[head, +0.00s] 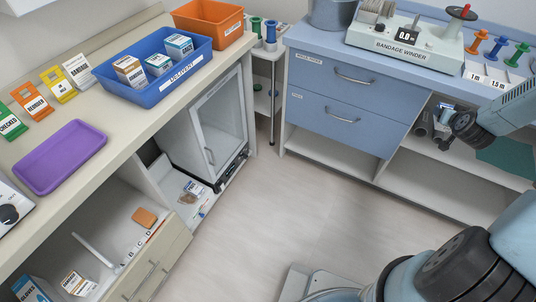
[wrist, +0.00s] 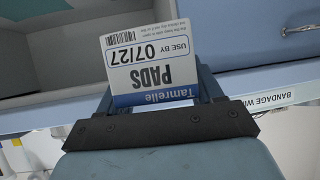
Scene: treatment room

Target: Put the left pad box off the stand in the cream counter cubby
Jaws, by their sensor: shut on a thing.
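A white and blue pad box (wrist: 148,62), marked PADS and use by 07/27, sits between the fingers of my gripper (wrist: 158,92) in the wrist view. Its print appears upside down there. In the head view my gripper (head: 444,116) is small and partly hidden by my wrist, in front of the open part of the blue counter (head: 350,128) at the right. The cream counter (head: 130,95) runs along the left. Its open cubby (head: 125,222) holds a few items. I cannot make out the stand.
On the cream counter are a blue delivery tray (head: 158,92) with several boxes, an orange bin (head: 208,22) and a purple tray (head: 60,157). A glass-door cabinet (head: 215,125) stands beneath. A bandage winder (head: 405,42) stands on the blue counter. The floor (head: 285,215) between is clear.

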